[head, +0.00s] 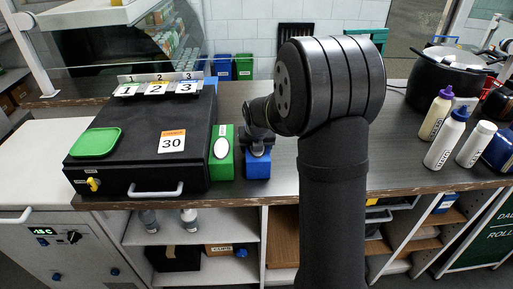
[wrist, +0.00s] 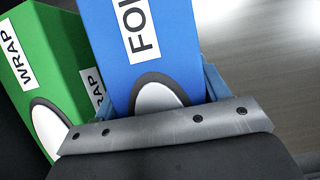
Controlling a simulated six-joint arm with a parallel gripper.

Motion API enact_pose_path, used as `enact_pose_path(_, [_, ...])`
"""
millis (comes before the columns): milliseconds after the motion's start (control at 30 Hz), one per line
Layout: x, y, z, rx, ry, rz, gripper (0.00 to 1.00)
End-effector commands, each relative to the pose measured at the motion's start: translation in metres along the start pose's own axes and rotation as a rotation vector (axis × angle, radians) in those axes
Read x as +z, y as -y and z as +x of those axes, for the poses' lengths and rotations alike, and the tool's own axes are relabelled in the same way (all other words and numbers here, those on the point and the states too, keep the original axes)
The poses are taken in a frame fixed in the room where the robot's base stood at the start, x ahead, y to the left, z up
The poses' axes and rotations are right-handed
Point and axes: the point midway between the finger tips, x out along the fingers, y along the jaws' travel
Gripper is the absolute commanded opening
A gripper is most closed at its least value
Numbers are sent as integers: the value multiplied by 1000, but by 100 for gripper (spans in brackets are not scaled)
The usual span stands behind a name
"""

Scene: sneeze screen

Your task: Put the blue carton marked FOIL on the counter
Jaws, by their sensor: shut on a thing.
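The blue carton (head: 258,166), with a white label whose visible letters begin FOIL, is between the jaws of my gripper (head: 257,145). In the wrist view the blue carton (wrist: 160,50) fills the space above the gripper (wrist: 155,120), which is shut on it. In the head view the carton is over the dark counter (head: 240,100), near its front edge, just right of a green carton (head: 221,165). I cannot tell whether its base touches the counter. The green carton (wrist: 45,60) reads WRAP in the wrist view and stands close beside the blue one.
Bottles (head: 445,140) and a black pot (head: 445,75) stand at the right. Some counter right of my arm is bare.

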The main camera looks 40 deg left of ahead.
Motion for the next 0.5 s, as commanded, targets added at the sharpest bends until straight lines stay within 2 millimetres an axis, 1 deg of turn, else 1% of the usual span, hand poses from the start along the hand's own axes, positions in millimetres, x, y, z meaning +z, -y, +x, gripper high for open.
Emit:
enact_pose_path(200, [-1, 0, 3, 0, 0, 0, 32])
enact_pose_path(233, [-1, 0, 3, 0, -1, 0, 74])
enact_pose_path(300, [-1, 0, 3, 0, -1, 0, 88])
enact_pose_path(333, [-1, 0, 3, 0, -1, 0, 90])
enact_pose_path(500, [-1, 0, 3, 0, -1, 0, 90])
